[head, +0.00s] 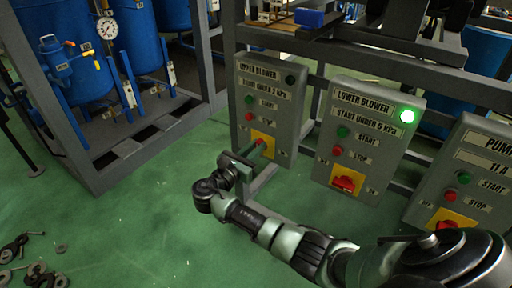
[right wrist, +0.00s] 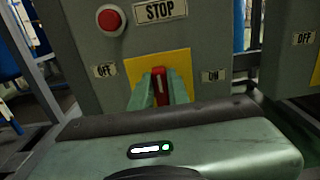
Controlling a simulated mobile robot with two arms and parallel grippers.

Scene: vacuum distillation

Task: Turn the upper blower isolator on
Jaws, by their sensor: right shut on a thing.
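The upper blower panel (head: 266,106) is a grey box with green and red buttons, a dark lamp (head: 290,79) at its top right and a yellow plate (head: 263,141) low down. The red isolator handle (right wrist: 159,84) on that plate points upright in the right wrist view, between the OFF label (right wrist: 104,71) and the ON label (right wrist: 213,76). My right gripper (right wrist: 160,92) is shut on the handle, one finger at each side. In the head view my right gripper (head: 258,146) reaches the panel's lower part and partly covers the handle. My left gripper is not in view.
The lower blower panel (head: 366,140) stands to the right, its lamp lit green and its red isolator handle (head: 343,183) on a yellow plate. A pump panel (head: 468,180) is further right. Blue tanks (head: 80,55) stand in a grey frame at left. Loose dark rings (head: 40,274) lie on the green floor.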

